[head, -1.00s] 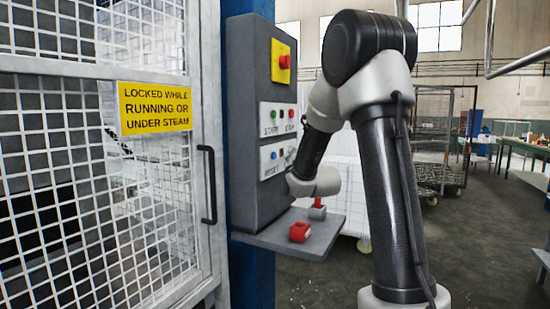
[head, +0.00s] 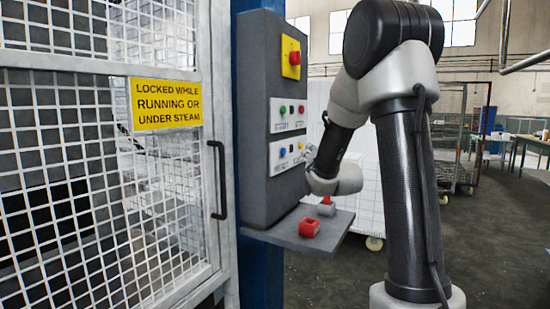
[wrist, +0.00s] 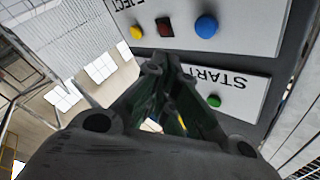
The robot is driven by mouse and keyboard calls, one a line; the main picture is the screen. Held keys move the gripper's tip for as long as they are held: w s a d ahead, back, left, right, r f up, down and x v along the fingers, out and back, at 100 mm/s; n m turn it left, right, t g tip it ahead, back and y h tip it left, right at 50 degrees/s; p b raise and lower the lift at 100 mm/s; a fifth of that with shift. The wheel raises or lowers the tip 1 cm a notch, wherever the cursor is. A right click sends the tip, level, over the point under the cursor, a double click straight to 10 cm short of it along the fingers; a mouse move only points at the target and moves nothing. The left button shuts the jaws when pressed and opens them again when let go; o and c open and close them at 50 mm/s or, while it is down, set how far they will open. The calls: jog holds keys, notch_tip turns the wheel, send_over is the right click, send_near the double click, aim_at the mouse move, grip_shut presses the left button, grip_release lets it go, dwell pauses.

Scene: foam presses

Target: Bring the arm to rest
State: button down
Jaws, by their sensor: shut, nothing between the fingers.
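My gripper (wrist: 165,62) shows in the wrist view with its two fingertips together and nothing between them. It points at the grey control box (head: 258,190), with its tips over the gap between the box's two white button panels. In the head view my arm is bent at the elbow and reaches to the right of the box, beside the lower panel (head: 287,150). There the fingers are small and partly hidden, so I cannot tell from the picture whether they touch the box.
A mesh guard door (head: 90,190) with a black handle (head: 218,180) and yellow sign (head: 165,103) stands at left. A small shelf (head: 335,238) below the box holds a red block (head: 309,227) and a grey-and-red one (head: 326,206). Open floor lies at right.

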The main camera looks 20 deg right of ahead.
jog(key=s+f+n+g, duration=0.1)
jog(key=s+f+g, duration=0.1)
jog(key=f+g, duration=0.35)
jog(key=s+f+n+g, duration=0.1)
jog(key=s+f+g, duration=0.1)
jog(key=f, duration=0.7)
jog(key=s+a+f+n+g, duration=0.2)
jog(key=s+f+g, duration=0.15)
jog(key=s, duration=0.55)
jog(key=s+a+r+n+g+y, duration=0.1)
jog(key=s+a+r, duration=0.3)
jog(key=s, duration=0.9)
jog(key=s+a+r+n+g+y, duration=0.1)
jog(key=s+a+r+n+g, duration=0.2)
jog(key=s, duration=0.9)
jog(key=shift+s+a+r+n, duration=0.4)
jog(key=shift+a+r, duration=0.25)
jog(key=shift+a, duration=0.35)
